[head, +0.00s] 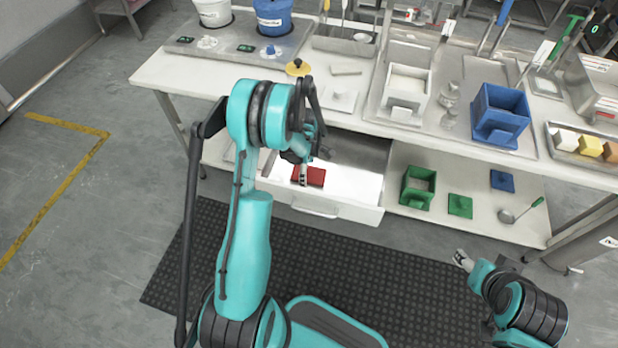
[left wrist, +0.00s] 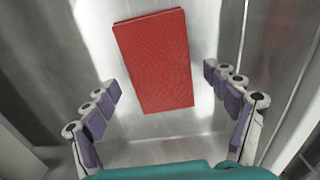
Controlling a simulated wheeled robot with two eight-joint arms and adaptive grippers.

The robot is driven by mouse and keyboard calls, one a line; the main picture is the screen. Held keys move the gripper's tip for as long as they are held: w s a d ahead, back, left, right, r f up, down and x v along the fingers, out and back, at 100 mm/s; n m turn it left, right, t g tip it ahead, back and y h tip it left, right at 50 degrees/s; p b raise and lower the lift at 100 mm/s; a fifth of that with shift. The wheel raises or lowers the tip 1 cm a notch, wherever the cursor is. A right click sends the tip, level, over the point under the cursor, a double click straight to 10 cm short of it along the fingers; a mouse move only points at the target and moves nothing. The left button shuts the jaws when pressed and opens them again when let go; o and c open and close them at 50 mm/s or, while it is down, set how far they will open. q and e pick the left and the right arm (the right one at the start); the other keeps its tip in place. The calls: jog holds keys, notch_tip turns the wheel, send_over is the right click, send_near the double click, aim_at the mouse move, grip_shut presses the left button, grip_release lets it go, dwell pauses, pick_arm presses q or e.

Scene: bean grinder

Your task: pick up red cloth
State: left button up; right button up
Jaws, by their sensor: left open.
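The red cloth (head: 313,176) is a flat folded rectangle lying in the open drawer (head: 368,207) under the table. In the left wrist view the red cloth (left wrist: 153,60) lies on the shiny drawer floor (left wrist: 215,30), ahead of the fingers. My left gripper (head: 303,178) reaches down into the drawer, at the cloth's left end in the head view.
The table edge (head: 400,128) overhangs the drawer. The lower shelf (head: 470,222) to the right holds a green bin (head: 418,187), a green block (head: 460,206), a blue block (head: 502,181) and a ladle (head: 520,211). A blue bin (head: 500,115) stands on the table.

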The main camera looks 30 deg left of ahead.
pick_arm(q)
jog(key=c, duration=1.1)
